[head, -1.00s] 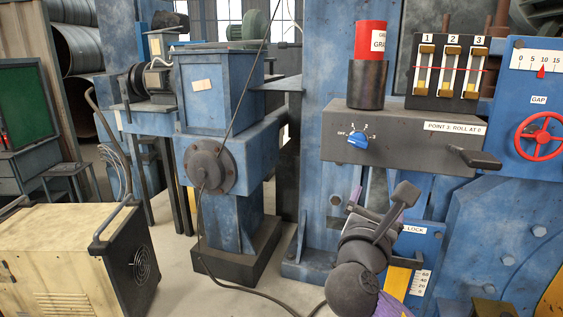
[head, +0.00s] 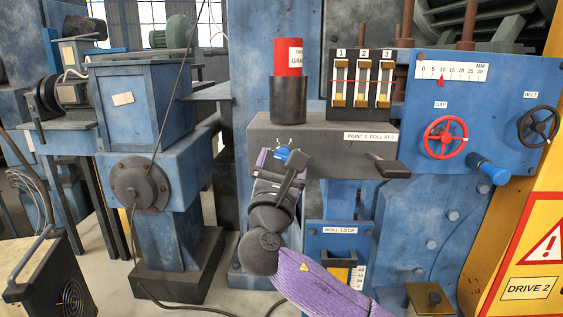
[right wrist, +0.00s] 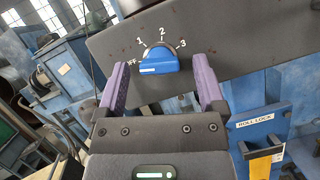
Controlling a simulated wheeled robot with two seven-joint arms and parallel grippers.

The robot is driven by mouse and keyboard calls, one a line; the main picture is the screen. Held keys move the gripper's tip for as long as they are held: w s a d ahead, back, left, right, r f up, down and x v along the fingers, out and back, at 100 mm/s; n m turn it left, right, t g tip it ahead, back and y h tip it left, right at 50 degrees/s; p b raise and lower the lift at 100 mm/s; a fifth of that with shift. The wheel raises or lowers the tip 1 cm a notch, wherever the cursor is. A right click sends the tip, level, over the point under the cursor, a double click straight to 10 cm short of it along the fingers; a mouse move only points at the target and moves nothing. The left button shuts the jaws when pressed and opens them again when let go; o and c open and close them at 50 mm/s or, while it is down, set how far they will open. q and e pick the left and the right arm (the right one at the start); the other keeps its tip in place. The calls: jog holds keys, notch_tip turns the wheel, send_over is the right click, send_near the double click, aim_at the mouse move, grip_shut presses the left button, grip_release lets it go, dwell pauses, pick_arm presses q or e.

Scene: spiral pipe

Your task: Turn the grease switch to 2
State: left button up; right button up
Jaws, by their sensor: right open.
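The grease switch is a blue knob (head: 282,155) on the front of a dark grey box, below the red grease can. In the right wrist view the knob (right wrist: 158,62) has marks OFF, 1, 2 and 3 around it. Its white line lies at its left part, on the OFF side; I cannot tell its exact setting. My right gripper (head: 281,163) is open in front of the knob. In the right wrist view its purple fingers (right wrist: 160,78) stand left and right of the knob, apart from it. My left gripper is not in view.
The grey box (head: 330,137) carries the red can (head: 288,57) in a dark holder and three numbered sliders (head: 361,80). A dark lever (head: 385,167) sticks out at its right. A red handwheel (head: 445,138) and the roll lock panel (head: 340,242) are nearby.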

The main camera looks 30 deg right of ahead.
grip_shut()
jog(key=shift+a+m, duration=0.1)
jog(key=shift+m, duration=0.4)
jog(key=m+g, duration=0.1)
jog(key=m, duration=0.1)
jog(key=m+g+h+b, duration=0.1)
jog(key=m, duration=0.2)
jog(key=shift+a+g, duration=0.1)
jog(key=shift+g, duration=0.3)
jog(key=m+g, duration=0.1)
jog(key=m, duration=0.2)
jog(key=m+g, duration=0.1)
jog(key=m, duration=0.2)
jog(key=shift+w+r+h, duration=0.1)
jog(key=shift+r+h, duration=0.05)
jog(key=shift+h, duration=0.15)
jog(key=m+g, duration=0.1)
jog(key=m, duration=0.1)
jog(key=m+g+y+p, duration=0.1)
jog(key=m, duration=0.2)
jog(key=shift+a+r+m, duration=0.1)
jog(key=shift+r+m, duration=0.1)
jog(key=shift+m, duration=0.1)
jog(key=shift+r+m+g+y+p, duration=0.15)
jog(key=shift+m+y+p, duration=0.35)
jog(key=shift+m, duration=0.6)
jog(key=shift+f+m+g+y+p, duration=0.1)
jog(key=shift+m+g+y+p, duration=0.2)
jog(key=shift+m+y, duration=0.55)
jog(key=shift+m, duration=0.35)
